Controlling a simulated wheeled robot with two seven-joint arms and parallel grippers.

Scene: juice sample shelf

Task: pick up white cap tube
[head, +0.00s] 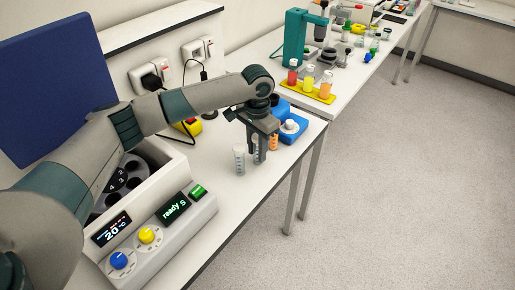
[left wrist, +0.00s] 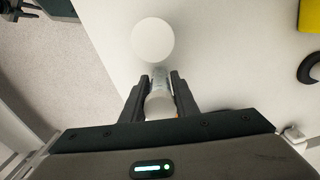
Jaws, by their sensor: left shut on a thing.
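My left gripper (head: 261,150) reaches down over the bench beside a blue device. Its fingers are shut on a clear tube with a pale, whitish top; in the left wrist view the tube (left wrist: 159,100) sits between the two fingers (left wrist: 160,98). In the head view the fingers partly hide this tube (head: 258,156). Another clear tube (head: 239,160) stands upright just left of the gripper, and an orange-marked tube (head: 273,142) shows just right of it. A round white disc (left wrist: 153,40) lies beyond the fingertips in the wrist view; I cannot tell what it belongs to. My right gripper is not in view.
The blue device (head: 296,131) with a white round top is close on the right. A grey machine (head: 155,225) with knobs and displays fills the bench's near left. A yellow rack (head: 308,91) of colored bottles is on the farther table. The bench's front right is clear.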

